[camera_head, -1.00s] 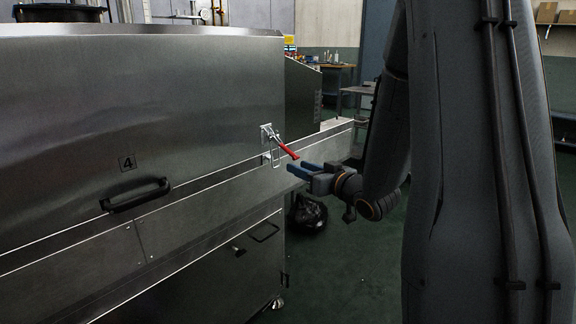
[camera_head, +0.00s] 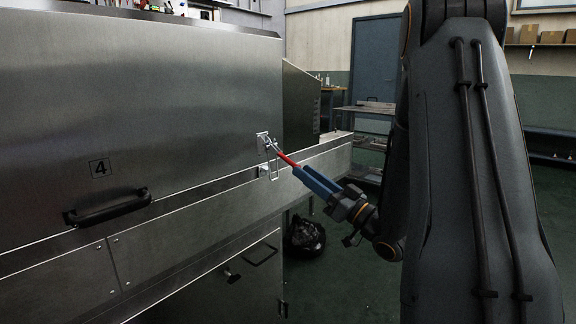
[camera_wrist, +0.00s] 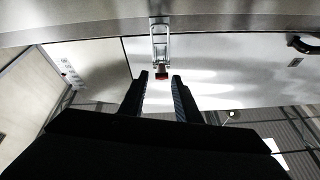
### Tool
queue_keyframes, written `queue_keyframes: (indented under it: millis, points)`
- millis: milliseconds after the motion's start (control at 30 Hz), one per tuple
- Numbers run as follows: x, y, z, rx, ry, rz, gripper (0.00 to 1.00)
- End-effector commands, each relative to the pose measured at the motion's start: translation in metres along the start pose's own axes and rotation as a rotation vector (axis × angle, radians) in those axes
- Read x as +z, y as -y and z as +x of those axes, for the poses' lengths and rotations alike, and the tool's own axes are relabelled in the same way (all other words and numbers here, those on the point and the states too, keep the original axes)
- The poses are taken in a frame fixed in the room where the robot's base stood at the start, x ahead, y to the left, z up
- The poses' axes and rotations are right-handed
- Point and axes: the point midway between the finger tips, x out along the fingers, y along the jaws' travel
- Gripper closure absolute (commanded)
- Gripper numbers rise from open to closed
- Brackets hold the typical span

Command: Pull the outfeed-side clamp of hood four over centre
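Hood four (camera_head: 190,110) is a large steel cover with a "4" label on its front. Its clamp (camera_head: 262,142) sits near the hood's right end. The clamp's red handle (camera_head: 286,159) slants out, down and to the right, and a wire loop (camera_head: 274,172) hangs below the clamp by a small catch (camera_head: 263,170). My gripper (camera_head: 298,172) points up-left along the handle. In the wrist view, its two fingers stand apart, and the handle's red end (camera_wrist: 161,76) shows at the fingertips with a gap on each side. The clamp body (camera_wrist: 160,40) is straight ahead.
A black bar handle (camera_head: 108,208) sticks out from the hood's lower front. The lower steel body has a smaller pull (camera_head: 262,254). A black bag (camera_head: 305,236) lies on the floor beyond the machine. The green floor (camera_head: 345,275) below my arm is clear.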

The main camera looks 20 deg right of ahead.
Motion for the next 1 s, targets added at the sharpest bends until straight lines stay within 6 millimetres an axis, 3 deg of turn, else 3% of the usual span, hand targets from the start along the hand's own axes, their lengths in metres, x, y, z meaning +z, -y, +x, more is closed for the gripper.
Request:
queue_keyframes:
  millis: [200, 400, 800, 1000]
  points:
    - [0.002, 0.004, 0.037, -0.008, 0.002, -0.001, 0.7]
    - [0.001, 0.002, 0.06, -0.003, 0.002, -0.001, 0.7]
    - [0.0, 0.0, 0.068, 0.001, 0.002, -0.001, 0.7]
    - [0.0, 0.0, 0.068, 0.001, 0.002, -0.001, 1.0]
